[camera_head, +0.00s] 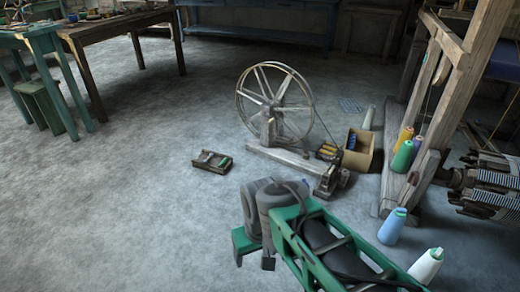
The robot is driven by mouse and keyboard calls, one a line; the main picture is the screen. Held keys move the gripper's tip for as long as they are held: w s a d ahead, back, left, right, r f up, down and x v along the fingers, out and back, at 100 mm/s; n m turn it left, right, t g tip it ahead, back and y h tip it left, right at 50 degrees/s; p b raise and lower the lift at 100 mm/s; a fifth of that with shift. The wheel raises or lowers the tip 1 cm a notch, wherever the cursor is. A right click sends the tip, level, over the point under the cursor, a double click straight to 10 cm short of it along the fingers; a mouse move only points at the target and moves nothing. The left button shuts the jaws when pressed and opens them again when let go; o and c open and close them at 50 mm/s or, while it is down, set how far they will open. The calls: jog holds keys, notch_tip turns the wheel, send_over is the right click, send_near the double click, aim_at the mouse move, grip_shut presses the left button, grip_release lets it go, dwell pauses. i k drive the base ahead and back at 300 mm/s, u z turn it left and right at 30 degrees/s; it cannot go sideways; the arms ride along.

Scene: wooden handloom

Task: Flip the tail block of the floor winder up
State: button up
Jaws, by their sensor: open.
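The floor winder stands on the concrete floor near the middle, with a large spoked wheel (275,103) on a post and a low wooden beam (283,158) running to the right. A small dark wooden block (329,180) at the beam's right end looks like the tail block. It sits low by the floor; its exact tilt is too small to tell. My gripper (254,261) is in front of the winder, below and left of the block and apart from it. Its jaws are open, with nothing seen between them; my arm partly hides them.
A cardboard box (359,150) stands close behind the block.

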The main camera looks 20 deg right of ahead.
aim_at(326, 177)
jog(key=i, duration=0.85)
jog(key=z, duration=0.7)
jog(key=i, duration=0.4)
jog(key=z, duration=0.45)
